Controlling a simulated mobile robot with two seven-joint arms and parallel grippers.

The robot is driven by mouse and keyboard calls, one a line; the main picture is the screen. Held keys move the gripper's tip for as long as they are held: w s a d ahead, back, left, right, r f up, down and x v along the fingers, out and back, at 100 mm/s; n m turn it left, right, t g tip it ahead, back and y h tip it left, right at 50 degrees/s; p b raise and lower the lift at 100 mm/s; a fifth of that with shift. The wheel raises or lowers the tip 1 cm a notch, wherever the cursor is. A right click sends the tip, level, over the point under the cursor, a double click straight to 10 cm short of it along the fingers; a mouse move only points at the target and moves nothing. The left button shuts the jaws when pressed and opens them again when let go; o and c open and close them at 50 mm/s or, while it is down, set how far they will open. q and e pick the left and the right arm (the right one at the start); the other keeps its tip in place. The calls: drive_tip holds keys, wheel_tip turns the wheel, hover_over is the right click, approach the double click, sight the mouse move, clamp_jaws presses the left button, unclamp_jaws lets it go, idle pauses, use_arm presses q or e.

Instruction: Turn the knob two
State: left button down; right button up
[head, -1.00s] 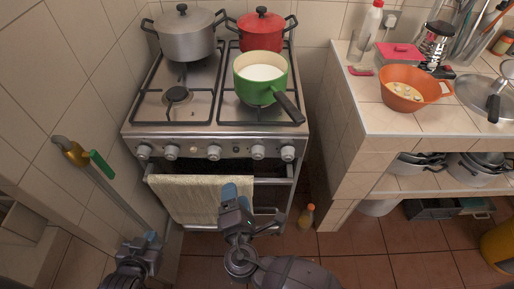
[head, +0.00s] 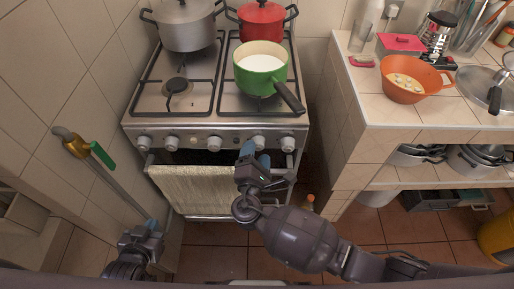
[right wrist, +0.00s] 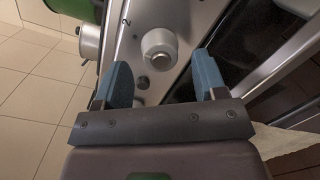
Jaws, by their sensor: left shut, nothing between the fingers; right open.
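A row of several white knobs runs along the stove's front panel, with the leftmost knob (head: 144,143), the middle knob (head: 214,143) and the rightmost knob (head: 288,144) clear to see. My right gripper (head: 255,156) is open with blue fingers, just in front of the second knob from the right (head: 259,142). In the right wrist view this knob (right wrist: 160,48) lies ahead between the spread fingers (right wrist: 162,76), with no visible contact. My left gripper (head: 150,226) is shut and empty, low at the left.
A towel (head: 195,190) hangs on the oven handle below the knobs. A tiled counter (head: 385,118) stands to the right.

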drive_tip(key=shift+w+d, duration=0.1)
drive_tip(key=shift+w, duration=0.9)
drive_tip(key=c, duration=0.9)
drive_tip(key=shift+c, duration=0.2)
